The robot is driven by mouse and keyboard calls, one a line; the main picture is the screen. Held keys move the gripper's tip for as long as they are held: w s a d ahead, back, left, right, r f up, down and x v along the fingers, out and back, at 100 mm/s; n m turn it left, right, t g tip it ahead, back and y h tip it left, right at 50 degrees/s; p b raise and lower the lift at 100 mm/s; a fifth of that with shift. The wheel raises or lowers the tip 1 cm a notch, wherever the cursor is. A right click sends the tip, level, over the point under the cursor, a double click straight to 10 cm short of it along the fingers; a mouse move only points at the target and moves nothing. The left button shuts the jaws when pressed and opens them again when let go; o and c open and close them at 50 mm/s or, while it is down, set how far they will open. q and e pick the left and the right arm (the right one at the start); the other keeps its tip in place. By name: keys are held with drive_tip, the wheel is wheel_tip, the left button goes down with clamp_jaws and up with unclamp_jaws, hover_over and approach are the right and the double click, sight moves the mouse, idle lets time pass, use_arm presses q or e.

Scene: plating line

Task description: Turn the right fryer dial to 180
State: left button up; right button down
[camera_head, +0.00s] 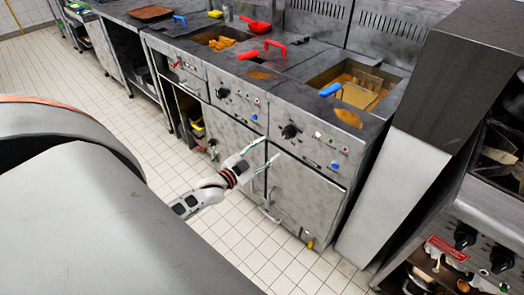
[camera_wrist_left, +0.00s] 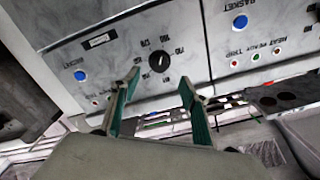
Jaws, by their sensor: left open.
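The right fryer dial (camera_head: 290,131) is a round black knob on the grey front panel of the right fryer. In the left wrist view the dial (camera_wrist_left: 159,61) shows upside down, with printed numbers around it; its exact setting is too small to read. My left gripper (camera_head: 258,157) is open and empty, in front of the fryers, lower than the dial and to its left in the head view. In the left wrist view my left gripper (camera_wrist_left: 159,83) has its two green-lined fingers apart, the dial appearing between and beyond the tips, not touched. My right gripper is not in view.
The left fryer has its own black dial (camera_head: 222,93). A blue button (camera_head: 335,165) sits near the right dial. A fryer basket with a blue handle (camera_head: 330,89) rests in the right vat. A stove (camera_head: 485,225) stands at the right. The tiled floor (camera_head: 255,240) before the fryers is clear.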

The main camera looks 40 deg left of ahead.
use_arm(q)
drive_tip(key=shift+s+a, duration=0.1)
drive_tip(key=shift+s, duration=1.05)
drive_tip(key=s+d+f+n+g, duration=0.1)
drive_tip(key=s+d+f+g, duration=0.2)
drive_tip(key=s+d+f, duration=0.3)
drive_tip(key=s+d+f+n+g+h, duration=0.1)
drive_tip(key=s+d+f+g, duration=0.3)
drive_tip(key=s+d, duration=1.2)
wheel_tip(320, 180, down, 2)
drive_tip(key=shift+s+d+f, duration=0.15)
drive_tip(key=shift+s+d, duration=0.2)
drive_tip(key=shift+d, duration=0.6)
